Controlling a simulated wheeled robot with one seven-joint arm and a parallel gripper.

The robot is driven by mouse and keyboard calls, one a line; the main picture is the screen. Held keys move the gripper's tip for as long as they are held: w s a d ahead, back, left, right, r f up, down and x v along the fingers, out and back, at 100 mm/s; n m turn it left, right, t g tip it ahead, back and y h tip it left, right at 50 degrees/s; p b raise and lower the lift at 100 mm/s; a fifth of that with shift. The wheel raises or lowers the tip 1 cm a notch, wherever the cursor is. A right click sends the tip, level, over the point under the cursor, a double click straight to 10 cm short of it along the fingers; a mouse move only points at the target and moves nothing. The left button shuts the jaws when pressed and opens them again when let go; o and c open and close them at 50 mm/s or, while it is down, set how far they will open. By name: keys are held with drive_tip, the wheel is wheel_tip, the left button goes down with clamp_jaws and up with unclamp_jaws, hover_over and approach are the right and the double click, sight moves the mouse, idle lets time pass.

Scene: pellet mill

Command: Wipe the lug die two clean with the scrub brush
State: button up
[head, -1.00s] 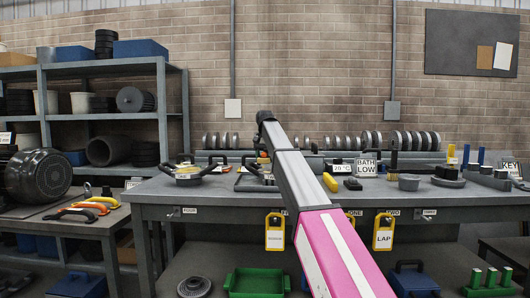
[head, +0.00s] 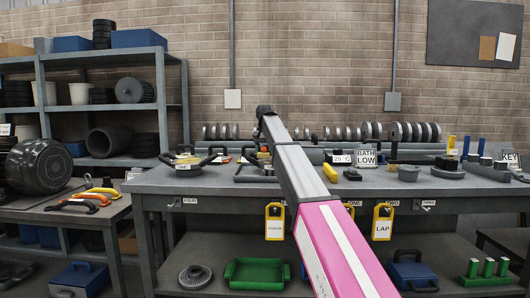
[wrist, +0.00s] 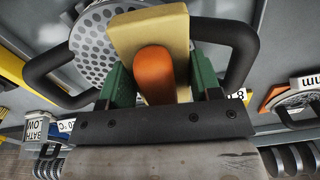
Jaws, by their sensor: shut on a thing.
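My gripper (wrist: 155,80), with green fingers, is shut on the scrub brush, which has an orange handle (wrist: 154,72) and a tan block (wrist: 140,30). The brush is over a grey perforated die (wrist: 88,45) with a black loop handle on each side. The block hides part of the die's face, and I cannot tell whether it touches. I cannot read which die this is. A second handled die (wrist: 300,98) with an orange patch is at the wrist view's right edge. In the head view my arm largely hides the gripper and brush.
A rack of discs (head: 410,132) runs along the back. Yellow tags (head: 382,222) hang from the front edge.

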sight(267, 160)
drive_tip(key=shift+f, duration=1.15)
drive_tip(key=shift+s, duration=0.1)
drive_tip(key=shift+s, duration=0.2)
drive_tip(key=shift+w, duration=0.35)
idle(0.4)
drive_tip(key=shift+w, duration=0.1)
drive_tip(key=shift+w+d, duration=0.25)
drive_tip(key=shift+w, duration=1.05)
drive_tip(key=shift+w+d, duration=0.2)
drive_tip(key=shift+w, duration=1.1)
